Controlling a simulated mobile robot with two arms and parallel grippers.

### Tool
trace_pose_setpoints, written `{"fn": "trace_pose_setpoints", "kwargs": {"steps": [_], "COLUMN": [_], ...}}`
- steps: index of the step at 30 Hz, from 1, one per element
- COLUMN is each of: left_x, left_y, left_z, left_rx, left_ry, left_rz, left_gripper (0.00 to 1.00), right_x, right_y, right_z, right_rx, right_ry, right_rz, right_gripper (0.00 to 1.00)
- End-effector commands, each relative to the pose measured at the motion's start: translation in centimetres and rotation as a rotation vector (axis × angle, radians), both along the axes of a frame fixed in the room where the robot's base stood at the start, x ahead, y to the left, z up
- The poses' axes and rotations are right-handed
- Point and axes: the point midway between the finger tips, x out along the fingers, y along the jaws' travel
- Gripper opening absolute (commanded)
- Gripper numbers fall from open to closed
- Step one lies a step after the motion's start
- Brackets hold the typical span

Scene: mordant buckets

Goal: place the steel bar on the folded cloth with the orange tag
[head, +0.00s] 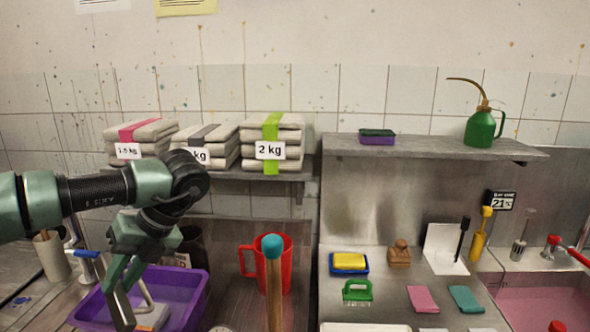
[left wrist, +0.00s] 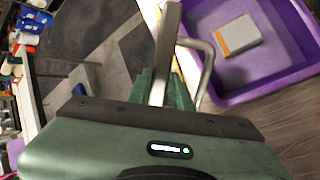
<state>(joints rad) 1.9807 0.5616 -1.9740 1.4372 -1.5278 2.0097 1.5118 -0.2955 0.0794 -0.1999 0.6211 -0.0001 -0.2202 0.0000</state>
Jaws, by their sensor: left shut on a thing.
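My left gripper (head: 122,285) is shut on the steel bar (head: 123,312), a plain grey bar pointing down at the left side of the purple tub. In the left wrist view the bar (left wrist: 167,50) juts out from between the green fingers (left wrist: 163,92). The folded cloth with the orange tag (left wrist: 238,35) lies in the purple tub, pale grey with an orange band at one end. In the head view the cloth (head: 152,318) shows only partly. The bar appears apart from the cloth, to its left. My right gripper is not in view.
The purple tub (head: 190,305) has raised walls. A bent metal rod (left wrist: 207,65) stands close beside the bar; I cannot tell whether they are joined. A red jug (head: 285,262) and a blue-topped handle (head: 272,247) stand right of the tub. Labelled cloth stacks sit on the shelf (head: 227,172) above.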

Motion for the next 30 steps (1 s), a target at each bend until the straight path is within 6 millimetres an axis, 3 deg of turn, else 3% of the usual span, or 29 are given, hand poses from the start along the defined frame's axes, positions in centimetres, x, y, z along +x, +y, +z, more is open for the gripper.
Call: {"fn": "trace_pose_setpoints", "kwargs": {"steps": [21,27,30], "left_x": [-4.3,-5.6,-5.6], "left_y": [11.7,13.9,13.4], "left_z": [-1.7,-2.3,-2.7], "left_rx": [0.001,0.001,0.001], "left_ry": [-0.001,-0.001,0.001], "left_rz": [0.297,0.360,0.308], "left_gripper": [0.00,0.00,0.00], "right_x": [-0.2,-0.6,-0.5], "right_y": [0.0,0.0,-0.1], "right_z": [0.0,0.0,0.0], "right_rx": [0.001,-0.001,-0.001], "right_ry": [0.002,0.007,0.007], "right_rz": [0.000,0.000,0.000], "right_gripper": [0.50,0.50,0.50]}}
